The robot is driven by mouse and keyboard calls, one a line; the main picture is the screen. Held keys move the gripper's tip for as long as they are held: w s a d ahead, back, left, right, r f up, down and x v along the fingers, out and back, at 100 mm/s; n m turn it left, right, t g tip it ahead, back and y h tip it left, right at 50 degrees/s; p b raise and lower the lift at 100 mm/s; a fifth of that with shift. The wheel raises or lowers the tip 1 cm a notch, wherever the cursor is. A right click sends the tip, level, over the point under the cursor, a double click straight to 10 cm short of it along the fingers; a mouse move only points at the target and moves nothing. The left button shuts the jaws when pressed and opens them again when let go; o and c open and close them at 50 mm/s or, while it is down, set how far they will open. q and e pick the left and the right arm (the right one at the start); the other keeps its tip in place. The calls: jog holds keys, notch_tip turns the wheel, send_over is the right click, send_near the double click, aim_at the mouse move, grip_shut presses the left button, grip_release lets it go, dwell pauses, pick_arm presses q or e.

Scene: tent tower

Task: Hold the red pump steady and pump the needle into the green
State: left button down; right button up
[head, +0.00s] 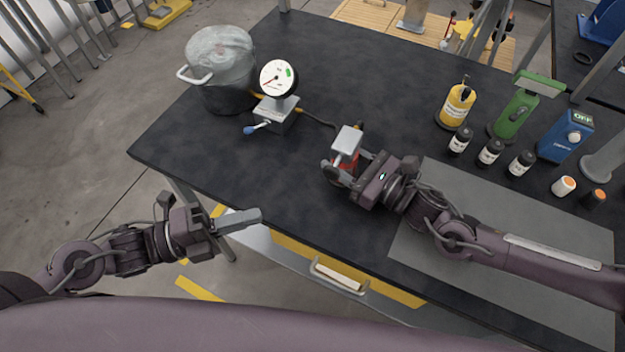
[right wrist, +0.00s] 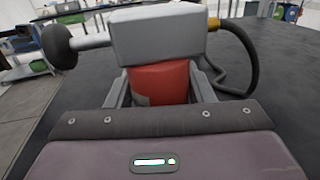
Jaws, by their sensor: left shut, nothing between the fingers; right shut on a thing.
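The red pump (right wrist: 160,82) stands on the dark table with a grey block head on top, and a dark round knob on a grey rod (right wrist: 62,44) sticks out to the left in the right wrist view. In the head view the grey head of the pump (head: 347,141) hides most of its red body. My right gripper (head: 347,172) is shut around the red body. The gauge (head: 278,78) has a white dial with a red needle and a green patch at its upper right; the needle points to the lower left, outside the green. My left gripper (head: 258,216) is shut and empty, in front of the table's left front edge.
A grey pot (head: 220,60) stands behind and left of the gauge. A blue-tipped valve lever (head: 251,130) is at the gauge's base. A dark hose (head: 318,120) runs toward the pump. Bottles and a green device (head: 515,105) stand on the right. The table's left front is clear.

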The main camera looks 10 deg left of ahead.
dwell(0.3)
pick_arm(q)
send_near(335, 177)
jog(key=s+d, duration=0.1)
jog(key=d, duration=0.2)
jog(key=shift+w+d, duration=0.55)
jog(key=shift+w, duration=0.35)
jog(key=shift+w+d, duration=0.55)
jog(key=shift+w, duration=0.4)
jog(key=w, duration=0.1)
jog(key=w+d, duration=0.1)
jog(key=w, duration=0.1)
jog(key=shift+a, duration=0.1)
